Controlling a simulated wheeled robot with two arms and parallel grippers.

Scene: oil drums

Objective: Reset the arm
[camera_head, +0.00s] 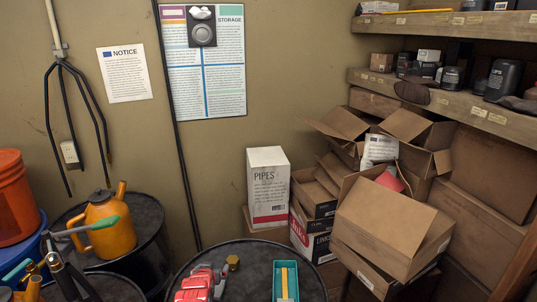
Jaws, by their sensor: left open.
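A dark, narrow shape at the bottom left looks like my left gripper (53,260). It is open, with nothing seen between its fingers. It is in front of a dark drum (145,235) and left of the red tool. Its fingertips are small and hard to make out against the dark drum. My right gripper is not in view.
An orange oil can (108,232) stands on the left drum. A red tool (194,285) and a teal tray (280,282) lie on the front drum (250,262). Open cardboard boxes (385,225) and a PIPES box (267,185) stand behind, below shelves (470,105).

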